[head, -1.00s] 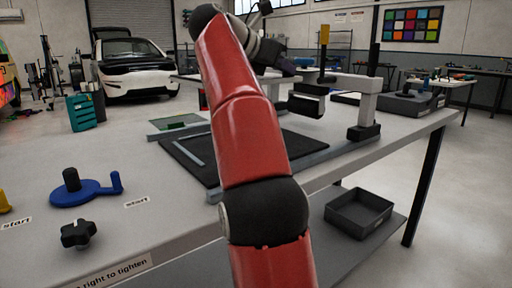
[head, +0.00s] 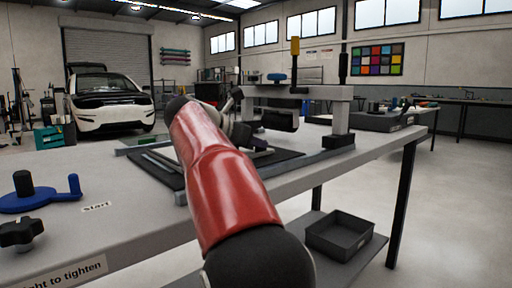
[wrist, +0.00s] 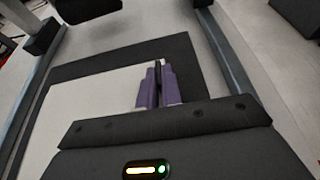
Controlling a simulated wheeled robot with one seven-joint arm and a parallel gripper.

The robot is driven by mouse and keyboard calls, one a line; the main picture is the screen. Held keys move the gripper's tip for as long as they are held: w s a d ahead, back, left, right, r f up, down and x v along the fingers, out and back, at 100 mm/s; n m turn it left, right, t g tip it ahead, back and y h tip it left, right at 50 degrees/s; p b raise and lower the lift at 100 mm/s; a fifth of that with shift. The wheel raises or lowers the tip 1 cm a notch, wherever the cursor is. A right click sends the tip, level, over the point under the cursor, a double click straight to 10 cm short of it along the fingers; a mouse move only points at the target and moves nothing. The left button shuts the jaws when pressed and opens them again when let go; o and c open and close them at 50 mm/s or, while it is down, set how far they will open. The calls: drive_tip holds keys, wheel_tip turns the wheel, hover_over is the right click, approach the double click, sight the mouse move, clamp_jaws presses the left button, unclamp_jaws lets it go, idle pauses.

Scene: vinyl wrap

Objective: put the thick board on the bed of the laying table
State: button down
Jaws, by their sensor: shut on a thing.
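The laying table's dark bed (head: 165,175) lies flat on the bench between grey rails, partly behind my arm. In the wrist view the bed (wrist: 190,60) shows as a dark band around a pale, flat board (wrist: 90,110). My gripper (wrist: 159,78), with purple fingers, is shut at the right edge of this board, over the bed. The board's thickness and any gap between it and the bed cannot be told.
A grey bridge (head: 297,92) with a hanging black block (head: 278,120) spans the far part of the bed. A blue crank (head: 40,195) and black star knob (head: 20,233) sit at the near left. A dark bin (head: 340,235) stands on the lower shelf.

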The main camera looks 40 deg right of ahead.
drive_tip(key=c, duration=2)
unclamp_jaws()
drive_tip(key=shift+f, duration=0.15)
drive_tip(key=o, duration=0.4)
drive_tip(key=shift+r, duration=0.35)
drive_tip(key=p+v, duration=0.1)
drive_tip(key=v, duration=1.1)
drive_tip(key=shift+w+f+p, duration=0.1)
drive_tip(key=shift+p, duration=0.2)
